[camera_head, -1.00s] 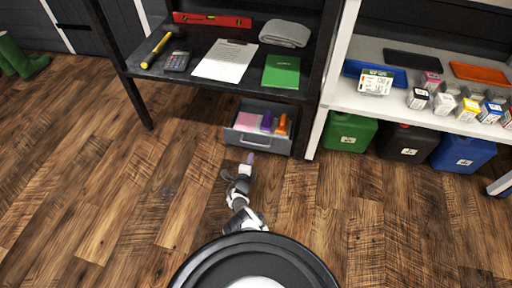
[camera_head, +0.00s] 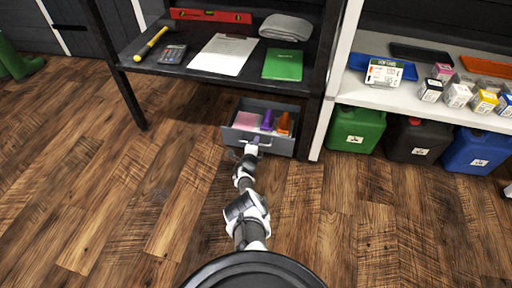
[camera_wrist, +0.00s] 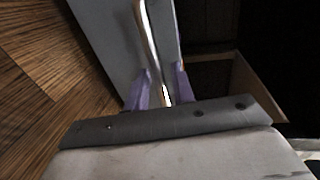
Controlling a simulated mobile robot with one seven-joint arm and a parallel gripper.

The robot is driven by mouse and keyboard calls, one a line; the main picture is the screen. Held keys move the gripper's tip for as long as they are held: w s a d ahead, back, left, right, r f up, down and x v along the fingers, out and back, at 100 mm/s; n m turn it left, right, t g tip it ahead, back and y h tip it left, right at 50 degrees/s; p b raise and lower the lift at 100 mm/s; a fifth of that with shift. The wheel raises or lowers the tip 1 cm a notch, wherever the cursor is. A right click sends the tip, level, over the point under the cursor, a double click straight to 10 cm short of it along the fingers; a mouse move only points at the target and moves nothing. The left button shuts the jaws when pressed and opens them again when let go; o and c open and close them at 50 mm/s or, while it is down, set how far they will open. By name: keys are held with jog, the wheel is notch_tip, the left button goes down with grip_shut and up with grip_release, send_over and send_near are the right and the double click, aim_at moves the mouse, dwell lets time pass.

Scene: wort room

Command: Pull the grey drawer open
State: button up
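The grey drawer (camera_head: 278,146) sits under the dark shelf unit in the head view, partly open. A pink pad (camera_head: 247,120), a purple item (camera_head: 267,121) and an orange item (camera_head: 284,122) show inside. My gripper (camera_head: 254,145) is at the drawer front, by its pale bar handle (camera_head: 265,143). In the wrist view, my gripper's purple fingers (camera_wrist: 161,92) stand apart on either side of the metal handle (camera_wrist: 148,38). A small gap shows on the left of the handle; the handle lies close to the right finger. The grey drawer front (camera_wrist: 102,30) fills the area behind.
Above the drawer, a shelf carries a hammer (camera_head: 151,44), a calculator (camera_head: 173,54), a clipboard (camera_head: 223,55) and a green book (camera_head: 282,64). To the right, green (camera_head: 356,130), black (camera_head: 413,141) and blue (camera_head: 476,152) canisters stand under white shelving. The wooden floor before the drawer is clear.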

jog(key=shift+w, duration=0.1)
jog(key=shift+c, duration=0.5)
grip_shut()
